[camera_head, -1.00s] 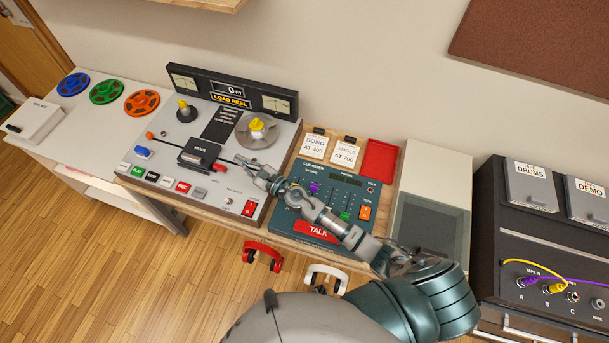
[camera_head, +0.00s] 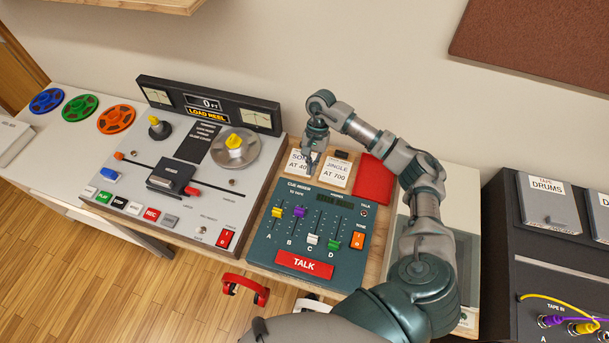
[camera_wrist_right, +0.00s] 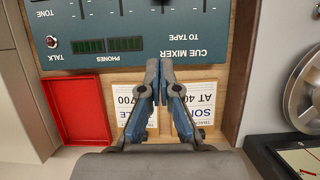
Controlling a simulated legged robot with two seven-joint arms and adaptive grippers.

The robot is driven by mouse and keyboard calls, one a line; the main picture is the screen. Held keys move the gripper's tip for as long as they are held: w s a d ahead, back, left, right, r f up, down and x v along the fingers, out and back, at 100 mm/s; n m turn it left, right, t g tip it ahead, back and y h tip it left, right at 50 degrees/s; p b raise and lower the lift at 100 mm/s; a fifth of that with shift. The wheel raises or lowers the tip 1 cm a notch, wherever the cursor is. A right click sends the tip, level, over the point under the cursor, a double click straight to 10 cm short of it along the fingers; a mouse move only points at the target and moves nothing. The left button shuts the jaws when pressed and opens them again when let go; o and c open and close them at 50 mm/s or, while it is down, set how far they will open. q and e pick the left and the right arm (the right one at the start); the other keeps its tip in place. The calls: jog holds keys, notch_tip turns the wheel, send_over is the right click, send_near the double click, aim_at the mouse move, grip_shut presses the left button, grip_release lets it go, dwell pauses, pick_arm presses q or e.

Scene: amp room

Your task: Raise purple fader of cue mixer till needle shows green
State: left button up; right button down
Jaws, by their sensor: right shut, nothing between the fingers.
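The cue mixer (camera_head: 265,248) is a dark teal panel at the middle of the head view. Its purple fader (camera_head: 299,211) stands in the upper part of slot B. My right gripper (camera_head: 311,168) is shut and empty, pointing down over the label cards just behind the mixer's top edge, apart from the purple fader. In the right wrist view its fingertips (camera_wrist_right: 160,68) are together at the mixer's edge, and the faders are outside that view. Needle meters (camera_head: 158,95) and (camera_head: 257,118) sit on the tape deck; their needles are too small to read. My left gripper is not in view.
The yellow fader (camera_head: 277,212) is left of the purple one; the white (camera_head: 312,239) and green (camera_head: 334,245) faders sit lower. A red TALK button (camera_head: 304,264) is at the front. A red tray (camera_head: 374,180) lies behind right, the tape deck (camera_head: 205,205) left.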

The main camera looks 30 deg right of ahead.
aim_at(299, 208)
jog(key=x, duration=0.3)
jog(key=a+x, duration=0.1)
jog(key=x, duration=0.3)
jog(key=shift+s+a+f, duration=0.1)
jog(key=a, duration=0.1)
jog(key=s+a+p, duration=0.1)
jog(key=s+a, duration=0.1)
jog(key=shift+f+p, duration=0.25)
jog(key=shift+p, duration=0.05)
jog(key=shift+s+f, duration=0.1)
jog(key=shift+s, duration=0.25)
jog(key=shift+d+f, duration=0.15)
jog(key=shift+d, duration=0.1)
jog(key=shift+s+a, duration=0.15)
jog(key=shift+a, duration=0.3)
jog(key=shift+s+a+b, duration=0.3)
jog(key=shift+s+a, duration=0.2)
jog(key=shift+a, duration=0.3)
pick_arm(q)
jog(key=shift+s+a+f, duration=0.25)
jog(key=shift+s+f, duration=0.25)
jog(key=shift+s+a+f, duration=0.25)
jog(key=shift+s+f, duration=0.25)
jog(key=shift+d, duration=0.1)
pick_arm(e)
jog(key=shift+d, duration=0.2)
